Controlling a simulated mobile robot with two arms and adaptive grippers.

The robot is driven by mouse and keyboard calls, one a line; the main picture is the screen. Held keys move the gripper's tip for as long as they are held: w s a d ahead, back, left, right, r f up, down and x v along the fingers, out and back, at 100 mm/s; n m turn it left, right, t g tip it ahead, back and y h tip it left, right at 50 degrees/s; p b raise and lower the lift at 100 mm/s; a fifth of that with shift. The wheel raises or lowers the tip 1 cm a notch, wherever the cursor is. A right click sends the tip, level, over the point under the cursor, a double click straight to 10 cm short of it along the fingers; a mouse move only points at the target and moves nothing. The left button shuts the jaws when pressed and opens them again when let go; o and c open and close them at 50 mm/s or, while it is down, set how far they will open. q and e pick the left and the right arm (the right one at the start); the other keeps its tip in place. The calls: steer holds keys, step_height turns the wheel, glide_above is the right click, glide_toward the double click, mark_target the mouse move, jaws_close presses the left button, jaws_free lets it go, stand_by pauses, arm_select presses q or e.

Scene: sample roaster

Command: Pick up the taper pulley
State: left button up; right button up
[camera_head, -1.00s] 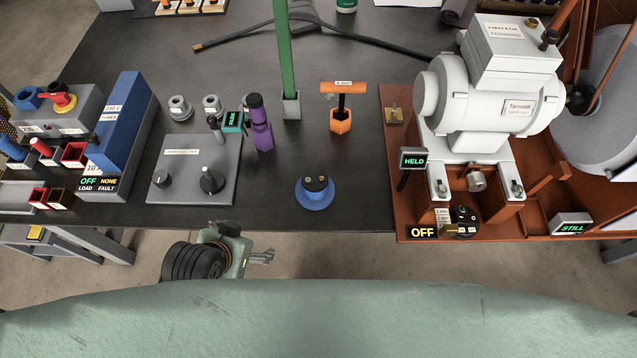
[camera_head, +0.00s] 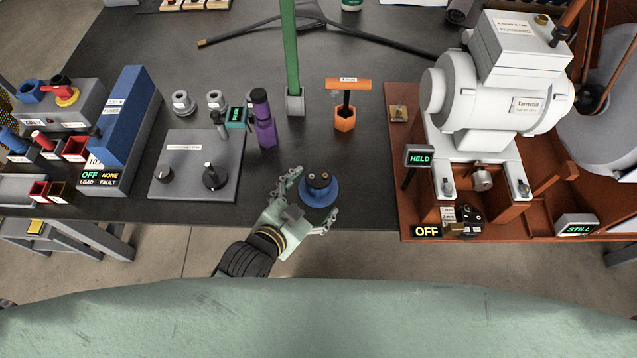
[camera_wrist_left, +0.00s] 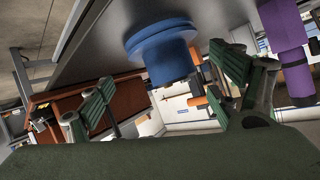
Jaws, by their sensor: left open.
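My left gripper (camera_head: 315,194) is open. In the left wrist view (camera_wrist_left: 165,80) the pulley lies between the spread fingers. I cannot tell whether any finger touches it. My right gripper is not in view.
A purple tool (camera_head: 263,125) and a grey plate with knobs (camera_head: 190,180) stand to the left. An orange T-handled tool (camera_head: 345,110) and green post (camera_head: 289,60) are behind. The brown machine base (camera_head: 405,195) is at right. The bench between is clear.

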mark_target(317, 191)
arm_select(q)
steer(key=x, duration=0.5)
steer(key=shift+w+d, duration=0.15)
steer(key=shift+w, duration=0.15)
steer(key=shift+s+f, duration=0.1)
steer(key=c, duration=1.7)
steer(key=shift+c, duration=0.2)
